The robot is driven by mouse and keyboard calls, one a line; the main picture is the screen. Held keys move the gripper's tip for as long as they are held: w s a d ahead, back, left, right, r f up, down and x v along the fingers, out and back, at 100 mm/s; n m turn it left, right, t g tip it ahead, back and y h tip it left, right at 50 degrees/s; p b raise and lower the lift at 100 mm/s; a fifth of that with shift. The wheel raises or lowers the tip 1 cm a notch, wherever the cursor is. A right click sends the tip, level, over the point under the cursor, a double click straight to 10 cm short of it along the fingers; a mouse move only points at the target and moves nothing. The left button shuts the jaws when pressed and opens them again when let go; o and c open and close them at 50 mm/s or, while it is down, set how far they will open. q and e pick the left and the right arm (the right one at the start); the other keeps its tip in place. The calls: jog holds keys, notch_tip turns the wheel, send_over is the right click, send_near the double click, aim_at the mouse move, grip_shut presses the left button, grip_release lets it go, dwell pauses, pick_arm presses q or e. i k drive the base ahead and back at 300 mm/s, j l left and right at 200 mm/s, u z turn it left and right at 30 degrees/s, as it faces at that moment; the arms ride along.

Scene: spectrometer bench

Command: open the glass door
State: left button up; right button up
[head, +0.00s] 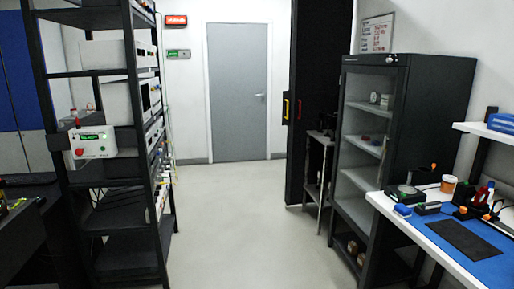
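The glass door (365,120) is on the front of a tall dark cabinet (431,125) at the right, behind the workbench. Its pane is clear and appears closed in its dark frame. Shelves with small items show through it. I cannot make out its handle. The lower right of the cabinet is partly hidden by the workbench. Neither of my grippers is in view.
A blue-matted workbench (403,222) with small tools stands at the right front. An open black rack (128,185) with instruments stands at the left. Clear floor (235,225) runs between them to a grey door (238,95).

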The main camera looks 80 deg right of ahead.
aim_at(400, 73)
jog(key=z, duration=3.55)
jog(key=i+z, duration=0.1)
jog(key=z, duration=0.4)
